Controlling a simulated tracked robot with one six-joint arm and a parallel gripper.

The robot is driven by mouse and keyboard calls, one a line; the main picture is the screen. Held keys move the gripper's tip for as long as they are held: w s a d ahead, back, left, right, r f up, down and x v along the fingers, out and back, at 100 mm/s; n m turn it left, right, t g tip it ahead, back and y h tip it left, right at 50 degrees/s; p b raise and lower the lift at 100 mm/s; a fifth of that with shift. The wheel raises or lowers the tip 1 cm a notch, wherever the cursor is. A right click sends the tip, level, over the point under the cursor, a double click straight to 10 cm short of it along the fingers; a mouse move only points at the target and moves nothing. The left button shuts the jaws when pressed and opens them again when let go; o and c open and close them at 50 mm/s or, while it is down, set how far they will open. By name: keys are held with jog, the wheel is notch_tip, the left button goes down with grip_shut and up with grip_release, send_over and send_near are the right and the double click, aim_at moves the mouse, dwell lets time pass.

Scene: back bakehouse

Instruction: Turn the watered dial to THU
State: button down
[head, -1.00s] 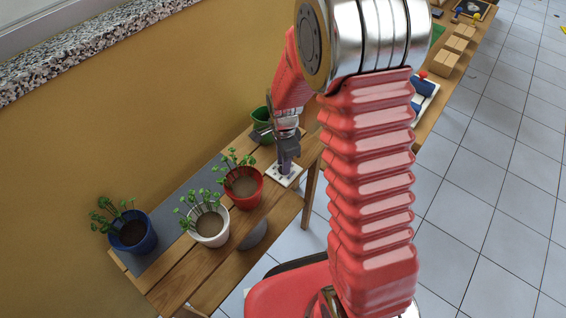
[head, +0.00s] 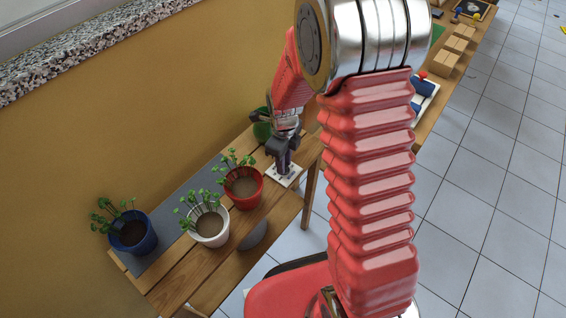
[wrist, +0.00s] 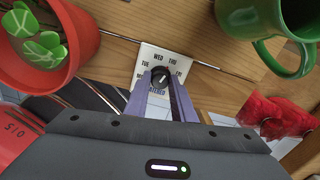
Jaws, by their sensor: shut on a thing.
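The watered dial is a black round knob (wrist: 160,77) on a white plate (wrist: 150,56) printed with day names. In the wrist view WED and THU show above the knob, TUE at its left and FRI at its right. A pale mark on the knob seems to lean to the upper right; which day it meets is too small to tell. My gripper (wrist: 161,84) is shut on the knob, its purple fingers at either side and hiding the lower plate. In the head view my gripper (head: 284,161) points down onto the plate (head: 285,176), hiding the knob.
A red pot (head: 243,195) with a seedling stands close left of the plate. A green mug (wrist: 251,18) is close on its other side. A white pot (head: 209,229) and a blue pot (head: 135,237) stand farther along the wooden bench (head: 180,275).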

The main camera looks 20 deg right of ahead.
jog(key=shift+s+d+f+m, duration=0.1)
jog(key=shift+s+m, duration=0.05)
jog(key=shift+m, duration=0.35)
jog(key=c, duration=1.9)
grip_release()
jog(key=o, duration=0.4)
notch_tip(320, 180, up, 14)
jog(key=shift+f, duration=0.1)
